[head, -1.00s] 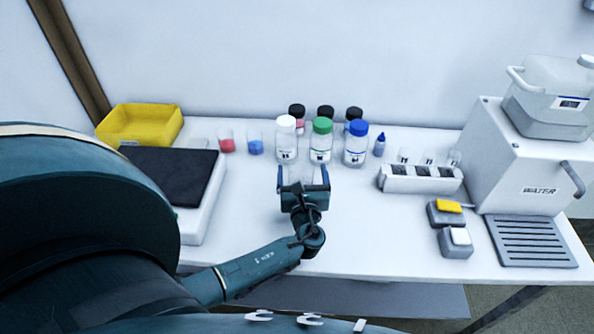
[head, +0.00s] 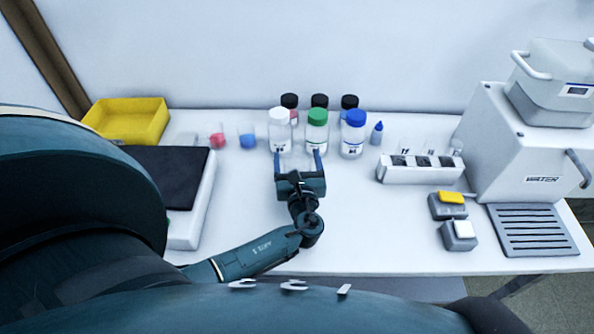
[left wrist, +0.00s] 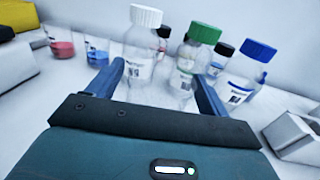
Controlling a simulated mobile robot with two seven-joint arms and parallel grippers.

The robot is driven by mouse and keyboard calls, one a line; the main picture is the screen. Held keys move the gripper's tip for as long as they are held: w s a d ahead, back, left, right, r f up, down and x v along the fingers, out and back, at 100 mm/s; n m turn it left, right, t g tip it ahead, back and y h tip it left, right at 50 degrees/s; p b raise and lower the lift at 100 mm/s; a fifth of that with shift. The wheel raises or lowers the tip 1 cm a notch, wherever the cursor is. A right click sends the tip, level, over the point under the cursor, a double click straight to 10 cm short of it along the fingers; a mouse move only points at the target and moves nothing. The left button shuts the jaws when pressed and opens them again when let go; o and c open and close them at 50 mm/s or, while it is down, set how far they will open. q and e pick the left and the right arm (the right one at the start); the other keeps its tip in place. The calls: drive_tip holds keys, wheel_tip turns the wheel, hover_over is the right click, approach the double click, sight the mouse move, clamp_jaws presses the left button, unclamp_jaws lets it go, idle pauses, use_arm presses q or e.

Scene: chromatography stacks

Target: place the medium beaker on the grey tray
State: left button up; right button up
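My left gripper (head: 299,158) stands low over the middle of the table, just in front of the bottles. Its fingers press from both sides on a clear, faint glass vessel (head: 297,164), which looks like the medium beaker. The beaker also shows between the fingers in the left wrist view (left wrist: 150,97). It looks upright and empty, and its lower part is hidden by the gripper. I cannot tell whether it touches the table. The grey tray (head: 535,232), with a slatted top, lies at the right in front of the white water unit. My right gripper is not in view.
Bottles with white (head: 279,130), green (head: 317,130) and blue (head: 352,134) caps stand close behind the gripper, with black-capped ones behind. A white rack (head: 420,170) and two small button boxes (head: 458,236) lie toward the tray. A black-topped device (head: 190,215) is left.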

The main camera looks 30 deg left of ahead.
use_arm(q)
drive_tip(key=c, duration=0.9)
